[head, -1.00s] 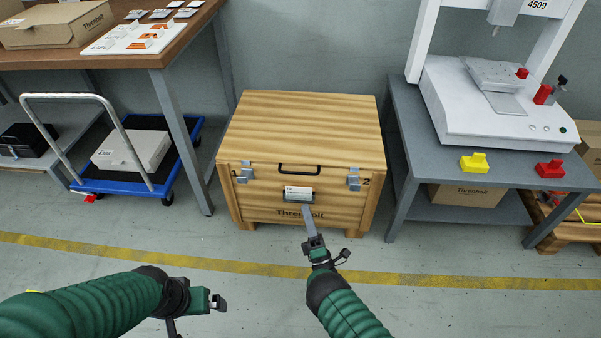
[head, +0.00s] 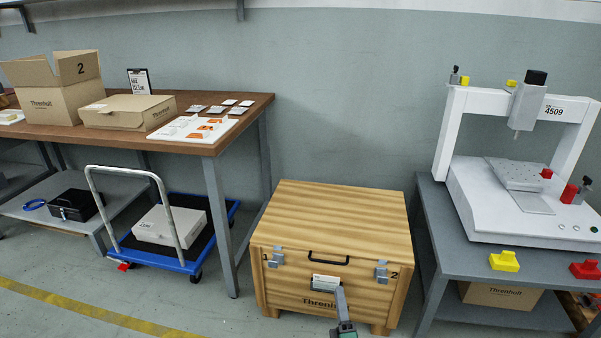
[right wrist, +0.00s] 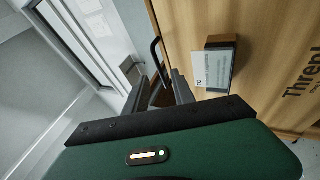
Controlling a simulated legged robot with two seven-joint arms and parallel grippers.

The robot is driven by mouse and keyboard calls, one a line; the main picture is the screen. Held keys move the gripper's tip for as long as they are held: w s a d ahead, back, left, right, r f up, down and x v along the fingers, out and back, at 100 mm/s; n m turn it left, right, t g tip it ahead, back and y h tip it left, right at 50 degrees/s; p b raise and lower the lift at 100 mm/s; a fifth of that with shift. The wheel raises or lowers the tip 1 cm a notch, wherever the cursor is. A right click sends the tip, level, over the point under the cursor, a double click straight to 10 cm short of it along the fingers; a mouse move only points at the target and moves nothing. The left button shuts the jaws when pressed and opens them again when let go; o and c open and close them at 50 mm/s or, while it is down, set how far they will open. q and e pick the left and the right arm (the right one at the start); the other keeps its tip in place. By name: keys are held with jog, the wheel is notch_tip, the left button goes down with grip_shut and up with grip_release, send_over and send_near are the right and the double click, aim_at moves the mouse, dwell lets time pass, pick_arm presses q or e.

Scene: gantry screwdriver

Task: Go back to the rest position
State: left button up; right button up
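My right gripper (head: 340,294) shows at the bottom of the head view, in front of the wooden crate (head: 330,218). Its grey fingers overlap the crate's front near the white label (head: 326,282) in the picture; I cannot tell whether they touch it. In the right wrist view the two fingers (right wrist: 163,82) stand apart with a gap between them and nothing held. The crate's label (right wrist: 213,66) is beside them there. The crate's lid is down. My left gripper is out of view.
A grey table (head: 436,235) with a white gantry machine (head: 470,205) stands right of the crate. A wooden workbench (head: 255,102) with boxes is at the left, a blue cart (head: 178,262) below it. Open floor (head: 190,315) lies in front.

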jog(key=w+d+r+m+g+h+p, duration=0.3)
jog(key=d+r+m+g+h+p, duration=0.25)
jog(key=d+r+m+g, duration=0.4)
jog(key=s+a+r+m+g+y+p, duration=0.1)
jog(key=s+r+m+g+p, duration=0.25)
jog(key=s, duration=0.85)
jog(key=s+r+m+g+y+p, duration=0.1)
jog(key=s+r+m+g+p, duration=0.3)
jog(key=s, duration=0.9)
jog(key=s+a+r+m+g+y+p, duration=0.1)
jog(key=s+r+m+g+p, duration=0.4)
jog(key=s, duration=0.7)
notch_tip(320, 180, up, 36)
jog(key=n+t+p, duration=0.1)
jog(key=p, duration=3.1)
jog(key=shift+d+f+n+p, duration=0.2)
jog(key=shift+d+n+p, duration=0.05)
jog(key=shift+n+p, duration=0.15)
jog(key=shift+w, duration=0.1)
